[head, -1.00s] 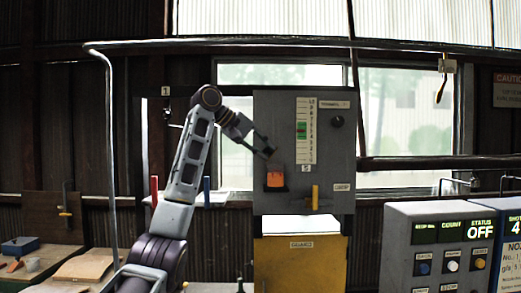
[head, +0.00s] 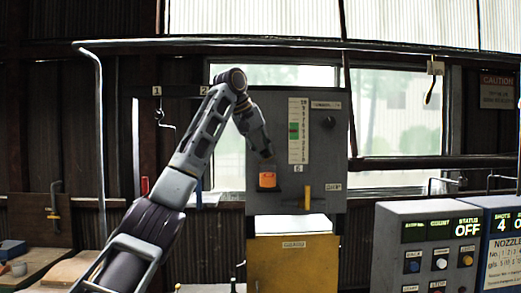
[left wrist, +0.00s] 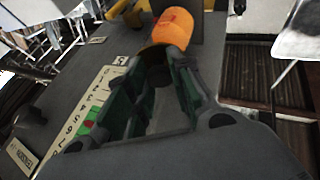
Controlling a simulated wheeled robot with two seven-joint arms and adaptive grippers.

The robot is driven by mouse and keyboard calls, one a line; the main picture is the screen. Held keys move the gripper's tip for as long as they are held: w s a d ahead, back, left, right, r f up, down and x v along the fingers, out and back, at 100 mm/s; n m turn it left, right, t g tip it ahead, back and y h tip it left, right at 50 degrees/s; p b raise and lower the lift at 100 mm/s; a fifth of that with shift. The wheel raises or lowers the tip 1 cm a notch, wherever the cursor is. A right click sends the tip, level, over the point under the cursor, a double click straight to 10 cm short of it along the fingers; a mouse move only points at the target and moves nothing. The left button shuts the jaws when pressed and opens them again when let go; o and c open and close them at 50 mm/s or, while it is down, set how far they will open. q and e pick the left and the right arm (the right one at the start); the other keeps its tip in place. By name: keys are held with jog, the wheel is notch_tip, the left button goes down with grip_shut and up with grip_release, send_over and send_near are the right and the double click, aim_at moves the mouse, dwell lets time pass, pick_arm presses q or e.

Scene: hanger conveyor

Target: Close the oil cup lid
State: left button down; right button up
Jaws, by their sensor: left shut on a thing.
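The orange oil cup (head: 267,180) sits on the front of the grey panel box (head: 230,195). It also shows at the top of the left wrist view (left wrist: 172,30), with a dark rim at its near end. My left gripper (head: 266,156) points down just above the cup, at its upper end. In the left wrist view its green-padded fingers (left wrist: 160,75) are shut on a dark part at the cup's top, which looks like the lid. The fingers partly hide it, so the lid's exact angle cannot be told. My right gripper is not in view.
Beside the cup are a level scale (head: 298,130) with a green band, a black knob (head: 330,122) and a yellow lever (head: 308,197). A yellow guard (head: 293,265) is below. Control consoles (head: 428,255) stand at the right.

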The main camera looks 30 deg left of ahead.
aim_at(269, 158)
pick_arm(q)
jog(key=shift+w+d+f+m+g+y, duration=0.2)
jog(key=shift+d+g+y, duration=0.25)
jog(key=shift+y, duration=0.3)
jog(key=shift+w+d+f+m+g+y, duration=0.2)
jog(key=shift+g+y, duration=0.35)
jog(key=shift+y, duration=0.5)
jog(key=shift+w+d+f+g+y, duration=0.2)
jog(key=shift+f+g+y, duration=0.1)
jog(key=shift+g, duration=0.2)
jog(key=c, duration=1.2)
grip_release()
jog(key=shift+s, duration=0.1)
jog(key=shift+v, duration=2.45)
jog(key=shift+s+d+r, duration=0.25)
jog(key=shift+r, duration=0.2)
